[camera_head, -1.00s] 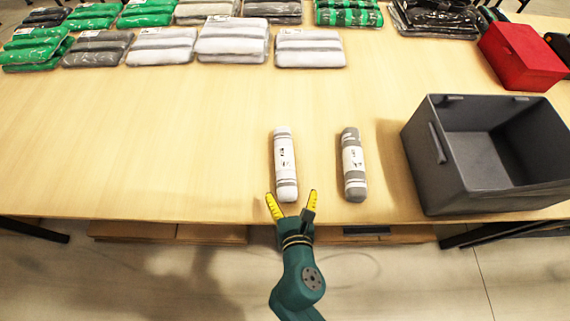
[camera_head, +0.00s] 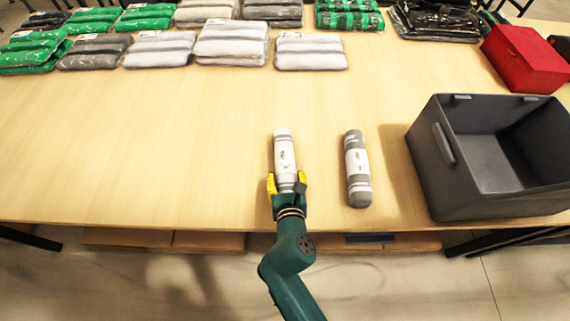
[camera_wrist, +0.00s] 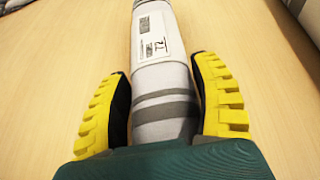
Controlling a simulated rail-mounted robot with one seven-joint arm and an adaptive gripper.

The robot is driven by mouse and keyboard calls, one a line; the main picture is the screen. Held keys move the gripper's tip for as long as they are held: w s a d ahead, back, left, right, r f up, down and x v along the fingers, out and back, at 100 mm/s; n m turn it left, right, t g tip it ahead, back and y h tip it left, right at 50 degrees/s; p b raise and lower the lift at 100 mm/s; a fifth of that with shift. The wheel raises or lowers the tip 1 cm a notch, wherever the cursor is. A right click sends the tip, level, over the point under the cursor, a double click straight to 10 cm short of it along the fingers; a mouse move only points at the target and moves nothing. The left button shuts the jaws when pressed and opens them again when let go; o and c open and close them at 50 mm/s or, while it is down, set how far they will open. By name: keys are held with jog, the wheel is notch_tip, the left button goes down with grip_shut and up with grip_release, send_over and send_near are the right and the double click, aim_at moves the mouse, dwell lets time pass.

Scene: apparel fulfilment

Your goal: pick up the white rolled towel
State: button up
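The white rolled towel (camera_head: 285,158) lies on the table with its length running away from me; it has grey stripes and a printed label. My gripper (camera_head: 286,184) is at its near end. In the wrist view, the towel (camera_wrist: 162,75) runs between the two yellow-padded fingers of my gripper (camera_wrist: 164,105).
A dark grey open bin (camera_head: 445,190) stands at the right on the table (camera_head: 150,150). A red box (camera_head: 524,58) is at the back right. Folded packs (camera_head: 310,52) in grey, white and green line the back. The table's left and middle are clear.

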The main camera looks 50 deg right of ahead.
jog(key=c, duration=0.7)
jog(key=shift+r, duration=0.1)
